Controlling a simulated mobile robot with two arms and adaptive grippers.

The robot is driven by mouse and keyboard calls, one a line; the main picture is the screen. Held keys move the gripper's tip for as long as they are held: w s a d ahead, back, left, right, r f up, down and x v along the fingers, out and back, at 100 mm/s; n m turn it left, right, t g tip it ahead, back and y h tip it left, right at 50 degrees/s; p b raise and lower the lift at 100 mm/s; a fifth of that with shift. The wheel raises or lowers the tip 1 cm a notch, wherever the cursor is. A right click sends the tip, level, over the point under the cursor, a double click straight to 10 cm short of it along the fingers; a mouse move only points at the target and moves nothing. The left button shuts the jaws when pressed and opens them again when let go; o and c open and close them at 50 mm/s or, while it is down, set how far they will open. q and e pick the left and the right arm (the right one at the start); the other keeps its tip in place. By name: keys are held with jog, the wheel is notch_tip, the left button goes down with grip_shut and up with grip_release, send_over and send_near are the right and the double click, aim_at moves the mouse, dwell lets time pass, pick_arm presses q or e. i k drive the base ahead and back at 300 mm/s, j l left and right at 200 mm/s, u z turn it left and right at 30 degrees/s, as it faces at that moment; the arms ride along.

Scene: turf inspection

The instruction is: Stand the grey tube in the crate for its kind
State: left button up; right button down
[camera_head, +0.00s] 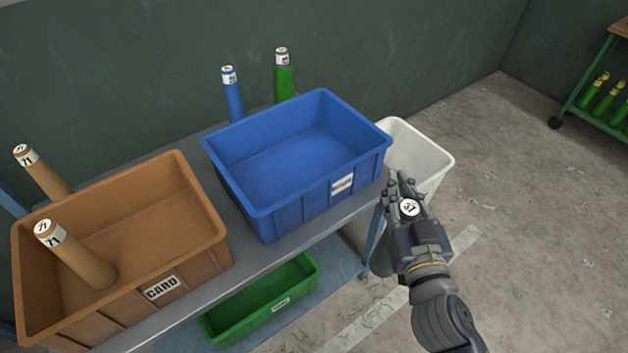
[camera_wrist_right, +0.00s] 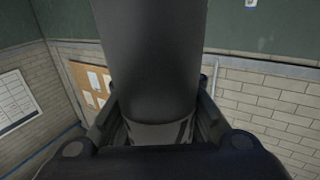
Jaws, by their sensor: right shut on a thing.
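My right gripper (camera_head: 404,190) is shut on the grey tube, right of the blue crate and clear of its rim. The tube's white numbered end (camera_head: 410,208) shows between the fingers, and its grey body (camera_head: 380,258) shows below, roughly upright. The tube also fills the middle of the right wrist view (camera_wrist_right: 155,60). The blue crate (camera_head: 228,180) is empty on the bench, with a front label too small to read. My left gripper is out of view.
A blue tube (camera_head: 233,95) and a green tube (camera_head: 283,80) stand behind the blue crate. A white bin (camera_head: 425,160) stands right of the bench. A green crate (camera_head: 215,325) sits on the lower shelf. Right floor is open.

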aim_at(272, 190)
jog(key=k+u, duration=0.35)
jog(key=k+j+u, duration=0.1)
jog(key=u, duration=0.2)
jog(key=l+u, duration=0.2)
jog(key=u, duration=0.25)
jog(key=l+u, duration=0.15)
jog(key=u, duration=0.35)
jog(key=k+l+u, duration=0.1)
jog(key=u, duration=0.35)
jog(key=k+l, duration=0.2)
jog(key=l, duration=0.2)
jog(key=k+l, duration=0.2)
jog(key=l, duration=0.2)
jog(key=k+l, duration=0.2)
jog(key=l, duration=0.2)
